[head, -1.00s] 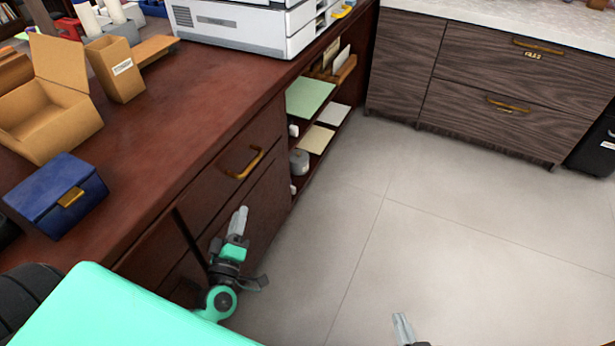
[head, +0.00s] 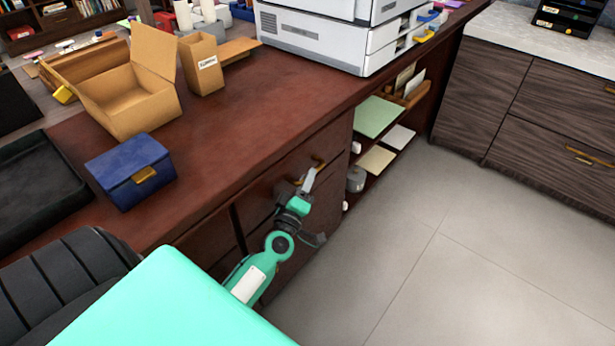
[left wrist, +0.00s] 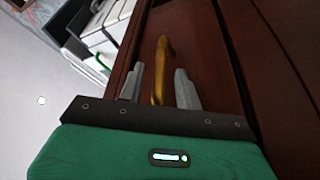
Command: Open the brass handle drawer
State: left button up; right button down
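The brass handle (head: 318,162) is on the upper drawer front (head: 262,195) of the dark red desk; the drawer looks shut. My left gripper (head: 308,178) is at the handle, its fingers partly covering it in the head view. In the left wrist view, the two fingers of my left gripper (left wrist: 158,72) are apart, with the brass handle (left wrist: 161,55) showing between them. A gap shows between the handle and each finger there. The drawer front (left wrist: 205,45) lies beyond the fingers. My right gripper is not in view.
On the desktop are a blue box (head: 130,172), an open cardboard box (head: 128,108) and a white printer (head: 330,42). Open shelves (head: 372,160) with papers adjoin the drawer on the right. The grey floor (head: 420,260) beside the desk is clear.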

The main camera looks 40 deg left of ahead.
pick_arm(q)
jog(key=shift+w+a+r, duration=0.1)
jog(key=shift+w+a, duration=0.05)
jog(key=shift+w, duration=0.5)
grip_shut()
